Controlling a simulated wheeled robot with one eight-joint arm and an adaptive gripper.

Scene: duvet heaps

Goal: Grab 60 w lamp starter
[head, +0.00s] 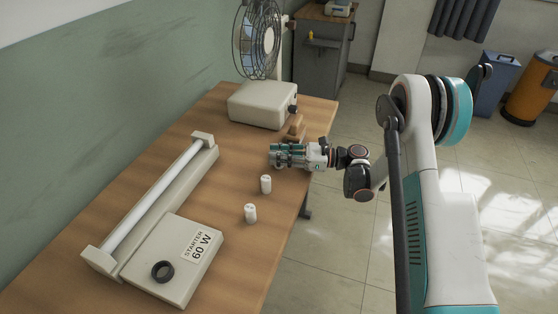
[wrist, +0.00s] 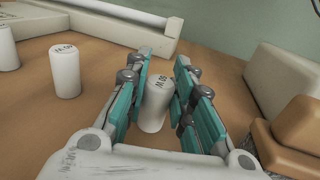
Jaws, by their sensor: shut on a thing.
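My gripper (head: 272,157) is low over the wooden table, near its right edge in the head view. In the wrist view my gripper (wrist: 163,60) is shut on a small white cylindrical starter (wrist: 155,104) between its teal-padded fingers. The print on its top appears upside down and seems to read 60 W. The fingers hide this starter in the head view. Two other white starters, the nearer one (head: 250,213) and the farther one (head: 266,184), stand upright apart from my gripper. A lamp base labelled "STARTER 60 W" (head: 178,262) has a dark round socket (head: 162,271).
A tube lamp (head: 150,200) lies along the table's left side. A cream box (head: 262,105) and a fan (head: 258,40) are at the back. Brown wooden blocks (head: 296,128) sit just behind my gripper. Bare table (head: 215,187) lies left of the starters.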

